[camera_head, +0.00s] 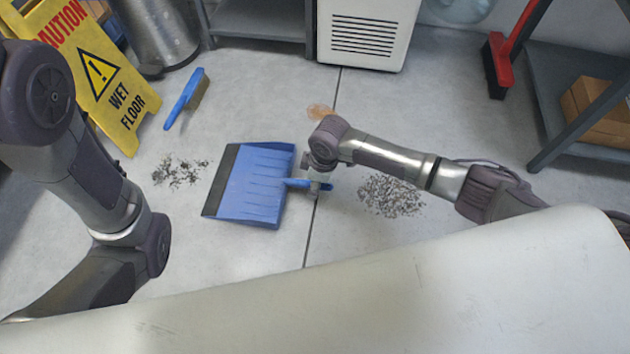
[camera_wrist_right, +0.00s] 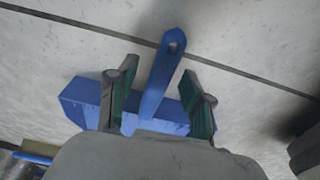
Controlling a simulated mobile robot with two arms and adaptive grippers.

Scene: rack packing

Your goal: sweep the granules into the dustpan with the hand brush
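The blue dustpan (camera_head: 255,185) lies on the floor, its dark front lip facing left and its handle pointing right. My right gripper (camera_head: 316,180) is at the handle. In the right wrist view, its fingers (camera_wrist_right: 157,92) stand open on either side of the handle (camera_wrist_right: 163,75), with gaps visible. The hand brush (camera_head: 186,100), blue with brown bristles, lies on the floor near the yellow sign. Dark granules (camera_head: 180,171) are scattered left of the dustpan. A larger patch of grey granules (camera_head: 391,195) lies to its right, beyond my right gripper. My left gripper is out of view.
A yellow wet-floor sign (camera_head: 100,75) stands at the upper left, beside a metal bin (camera_head: 158,35). A red broom (camera_head: 497,65) and a shelf with a cardboard box (camera_head: 598,110) are at the right. A brownish stain (camera_head: 320,111) marks the floor behind the dustpan.

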